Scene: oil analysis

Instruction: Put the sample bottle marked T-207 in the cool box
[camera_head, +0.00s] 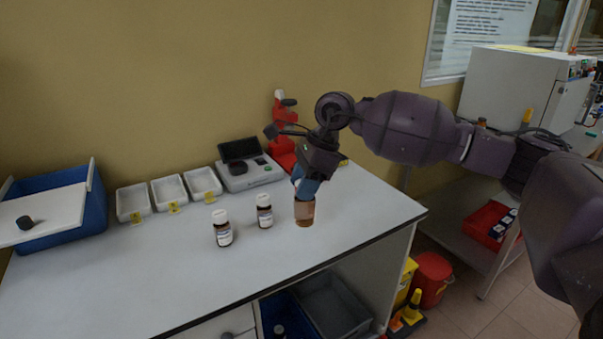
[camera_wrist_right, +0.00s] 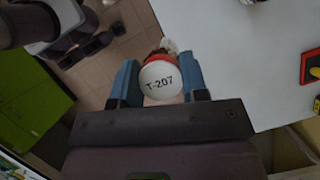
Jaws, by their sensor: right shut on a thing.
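My right gripper (camera_head: 304,190) is shut on the sample bottle T-207 (camera_head: 304,212), a brown bottle held upright near the right end of the bench. In the right wrist view its white cap (camera_wrist_right: 160,80), marked T-207, sits between the blue fingers, with a red band at its edge. I cannot tell whether its base touches the bench. The blue cool box (camera_head: 95,209) stands at the far left of the bench. Its white lid (camera_head: 50,213) lies slanted over it, with a dark knob, covering much of the opening. My left gripper is not in view.
Two brown bottles with white caps, one (camera_head: 221,228) and another (camera_head: 264,210), stand left of my gripper. Several white trays (camera_head: 168,191) with yellow tags, a grey instrument (camera_head: 250,174) and a red stand (camera_head: 281,150) line the wall. The bench front (camera_head: 120,290) is clear.

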